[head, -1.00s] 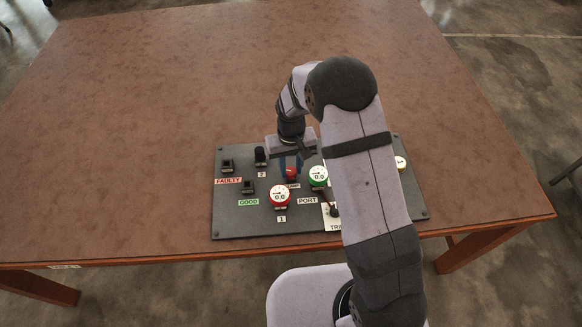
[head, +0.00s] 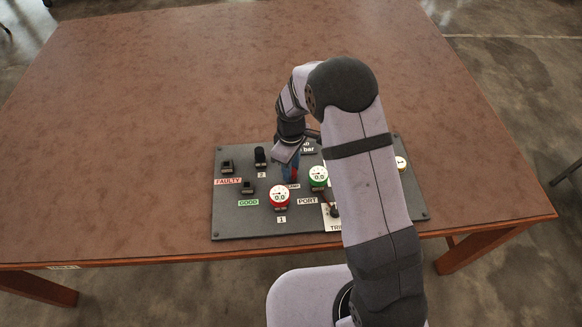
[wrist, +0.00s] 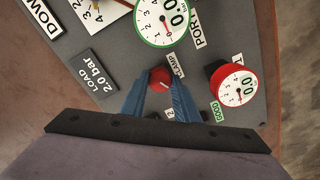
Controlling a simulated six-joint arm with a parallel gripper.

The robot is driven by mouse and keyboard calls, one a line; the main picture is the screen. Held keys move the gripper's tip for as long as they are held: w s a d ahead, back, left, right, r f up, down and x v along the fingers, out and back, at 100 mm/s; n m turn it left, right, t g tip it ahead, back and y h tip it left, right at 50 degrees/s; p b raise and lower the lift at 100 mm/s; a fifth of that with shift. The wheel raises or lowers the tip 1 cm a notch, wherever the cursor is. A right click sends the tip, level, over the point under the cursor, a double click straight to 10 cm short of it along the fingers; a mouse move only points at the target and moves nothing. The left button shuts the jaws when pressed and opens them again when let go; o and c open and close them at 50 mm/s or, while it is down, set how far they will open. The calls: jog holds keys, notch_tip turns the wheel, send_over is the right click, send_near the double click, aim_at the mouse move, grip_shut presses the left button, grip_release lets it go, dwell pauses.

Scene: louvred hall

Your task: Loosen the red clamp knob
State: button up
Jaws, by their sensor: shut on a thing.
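The red clamp knob (wrist: 160,77) stands on the dark panel beside the CLAMP label (wrist: 174,65) in the wrist view. My gripper (wrist: 160,84) has its two blue fingers on either side of the knob, shut on it. A pale line shows on the knob's top. In the head view my gripper (head: 290,174) comes down over the panel (head: 235,222), and the knob is mostly hidden behind the fingers.
A red-rimmed gauge (head: 279,196) stands just in front of the gripper, and a green-rimmed gauge (head: 318,177) to its right. Dark sockets near the FAULTY (head: 228,181) and GOOD (head: 248,202) labels lie left. The brown table (head: 130,120) is otherwise bare.

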jog(key=shift+n, duration=0.3)
jog(key=o, duration=1.1)
jog(key=shift+r, duration=0.15)
jog(key=shift+r+b, duration=0.85)
jog(key=shift+r, duration=2.7)
